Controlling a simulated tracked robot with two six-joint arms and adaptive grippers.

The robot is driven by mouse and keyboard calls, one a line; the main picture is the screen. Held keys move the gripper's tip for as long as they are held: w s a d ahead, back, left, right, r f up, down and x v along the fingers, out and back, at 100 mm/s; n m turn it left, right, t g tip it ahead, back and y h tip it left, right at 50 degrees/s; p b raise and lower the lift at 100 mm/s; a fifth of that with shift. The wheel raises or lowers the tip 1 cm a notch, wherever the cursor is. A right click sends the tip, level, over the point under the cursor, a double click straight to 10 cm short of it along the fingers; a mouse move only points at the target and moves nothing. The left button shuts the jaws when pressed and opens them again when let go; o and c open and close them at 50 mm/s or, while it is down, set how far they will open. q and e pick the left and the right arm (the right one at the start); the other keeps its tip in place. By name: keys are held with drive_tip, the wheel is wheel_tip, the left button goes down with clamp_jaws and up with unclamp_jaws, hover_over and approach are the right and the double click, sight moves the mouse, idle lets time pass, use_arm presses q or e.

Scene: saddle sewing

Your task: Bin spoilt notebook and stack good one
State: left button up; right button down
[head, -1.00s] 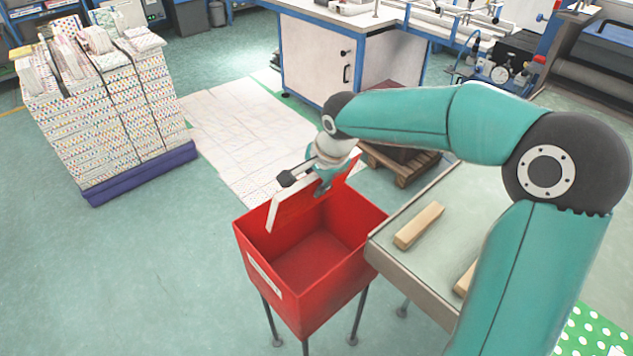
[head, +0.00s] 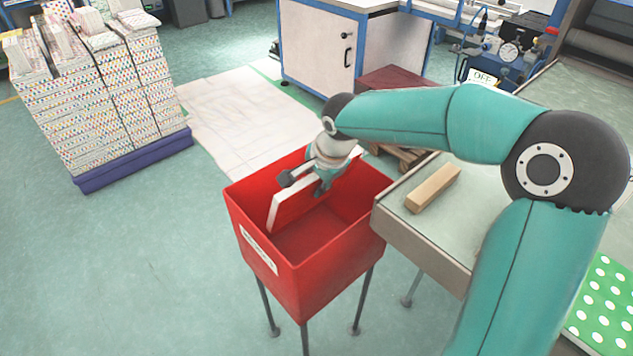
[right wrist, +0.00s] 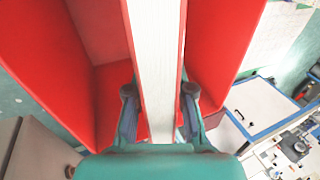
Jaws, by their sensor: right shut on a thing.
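A red-covered notebook shows its white page edge (head: 292,203) in the head view. My right gripper (head: 321,184) is shut on it and holds it on edge, tilted, over the open red bin (head: 262,262). The notebook's lower end appears within the bin's outline; whether it touches the bin I cannot tell. In the right wrist view the page block (right wrist: 158,70) runs between the two fingers (right wrist: 160,112), with red bin walls on both sides. A green notebook-like thing with white dots (head: 602,305) lies at the lower right, partly cut off. My left gripper is out of view.
A table (head: 425,240) with a wooden block (head: 433,188) stands close right of the bin. A tall stack of dotted notebooks (head: 95,110) stands on a blue pallet at the left. A white cabinet (head: 318,60) is behind. The floor left of the bin is clear.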

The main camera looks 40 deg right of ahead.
wheel_tip(320, 180, down, 11)
drive_tip(key=b, duration=0.9)
drive_tip(key=shift+r, duration=0.15)
drive_tip(key=c, duration=0.9)
unclamp_jaws()
drive_tip(key=shift+r+p, duration=6.45)
drive_tip(key=shift+r, duration=2.5)
